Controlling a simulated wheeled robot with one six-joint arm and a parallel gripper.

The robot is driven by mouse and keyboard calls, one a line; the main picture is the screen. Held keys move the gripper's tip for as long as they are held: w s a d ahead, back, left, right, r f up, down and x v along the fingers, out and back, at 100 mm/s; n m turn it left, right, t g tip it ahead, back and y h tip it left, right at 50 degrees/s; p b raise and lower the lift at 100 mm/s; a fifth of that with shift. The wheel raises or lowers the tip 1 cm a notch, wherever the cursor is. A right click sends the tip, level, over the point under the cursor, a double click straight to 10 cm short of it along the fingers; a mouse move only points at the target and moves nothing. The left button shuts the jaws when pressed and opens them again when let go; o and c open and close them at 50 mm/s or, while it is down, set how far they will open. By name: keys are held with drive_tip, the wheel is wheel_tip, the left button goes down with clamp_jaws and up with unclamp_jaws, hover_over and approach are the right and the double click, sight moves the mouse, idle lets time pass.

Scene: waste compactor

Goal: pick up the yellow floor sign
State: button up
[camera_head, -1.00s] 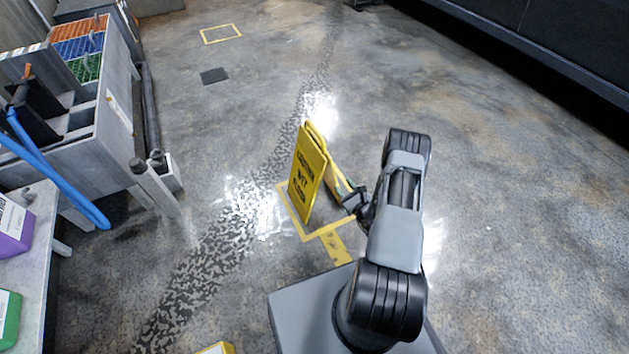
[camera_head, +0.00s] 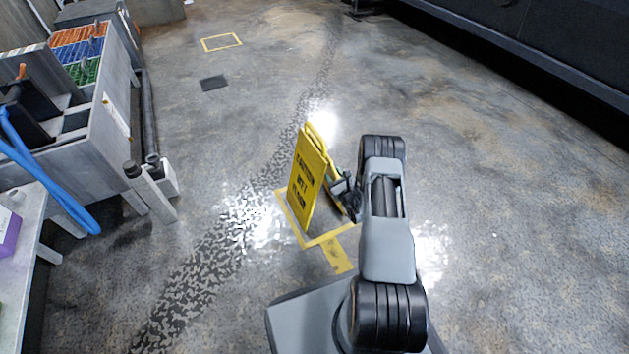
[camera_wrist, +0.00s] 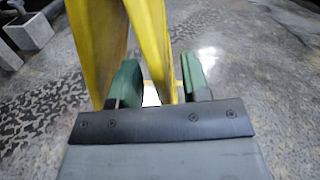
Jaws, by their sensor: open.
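The yellow floor sign (camera_head: 306,178) stands upright as an A-frame on the wet floor, inside a yellow taped outline, with dark lettering on its front panel. My gripper (camera_head: 341,190) is at the sign's right side, low by its rear panel, and partly hidden by my arm. In the wrist view my gripper (camera_wrist: 160,82) is open, with its two green fingers apart. One yellow panel of the sign (camera_wrist: 150,38) runs down between the fingers, and another panel is to the left of the left finger. I cannot tell whether either finger touches the panel.
A grey bench with orange, blue and green bins (camera_head: 85,62) stands at the left. Short posts (camera_head: 150,190) stand beside it. A dark wall unit (camera_head: 530,50) lines the upper right. The floor around the sign is mostly clear.

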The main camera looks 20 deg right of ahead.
drive_tip(key=shift+w+a+b, duration=0.1)
drive_tip(key=shift+w+b, duration=0.2)
drive_tip(key=shift+w, duration=1.05)
clamp_jaws()
idle(0.3)
drive_tip(key=shift+r, duration=0.1)
